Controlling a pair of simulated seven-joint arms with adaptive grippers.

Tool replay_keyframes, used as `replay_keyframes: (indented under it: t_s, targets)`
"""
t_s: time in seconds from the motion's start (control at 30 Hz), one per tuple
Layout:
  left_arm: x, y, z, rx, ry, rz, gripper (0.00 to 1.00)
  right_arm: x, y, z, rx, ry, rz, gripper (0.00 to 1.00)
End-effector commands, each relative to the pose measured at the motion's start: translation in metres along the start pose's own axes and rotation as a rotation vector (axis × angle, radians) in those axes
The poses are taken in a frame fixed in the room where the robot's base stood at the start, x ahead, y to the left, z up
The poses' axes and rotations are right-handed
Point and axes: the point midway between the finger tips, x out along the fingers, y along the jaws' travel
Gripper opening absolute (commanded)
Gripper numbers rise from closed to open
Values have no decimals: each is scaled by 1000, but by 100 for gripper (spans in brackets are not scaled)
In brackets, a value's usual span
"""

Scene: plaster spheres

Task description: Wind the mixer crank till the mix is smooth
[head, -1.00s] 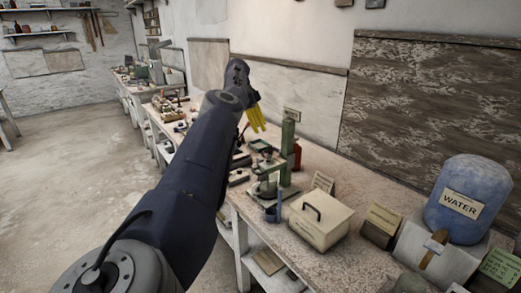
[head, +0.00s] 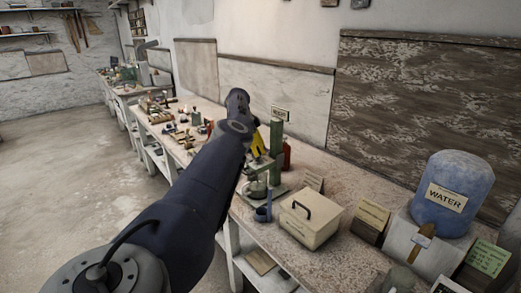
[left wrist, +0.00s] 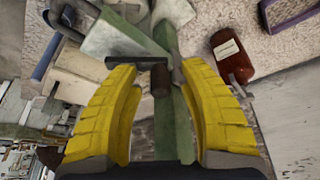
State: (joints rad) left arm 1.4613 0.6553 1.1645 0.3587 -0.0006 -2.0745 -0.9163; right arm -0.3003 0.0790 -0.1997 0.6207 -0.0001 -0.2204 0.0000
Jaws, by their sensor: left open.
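The green mixer (head: 276,140) stands on the long bench, with an upright post and a bowl-like part low at its front. My left gripper (head: 257,146) has yellow fingers and is beside the mixer's upper part, partly covering it. In the left wrist view the left gripper (left wrist: 156,75) is open, its fingers spread on either side of the crank. The crank shows there as a dark bar with a brown handle (left wrist: 160,80), between the fingers with gaps on both sides. The bowl's contents cannot be made out. My right gripper is not in view.
A blue water drum (head: 452,193) stands at the right. Small tools crowd the bench farther left.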

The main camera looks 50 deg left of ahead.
Motion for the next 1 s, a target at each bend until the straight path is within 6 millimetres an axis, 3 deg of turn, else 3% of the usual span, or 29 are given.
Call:
replay_keyframes:
  t_s: [0.27,0.63,1.0]
  targets:
    - [0,0,0,0,0,0,42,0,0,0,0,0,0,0]
    - [0,0,0,-1,0,0,0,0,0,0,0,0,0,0]
    - [0,0,0,-2,1,-2,0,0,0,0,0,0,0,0]
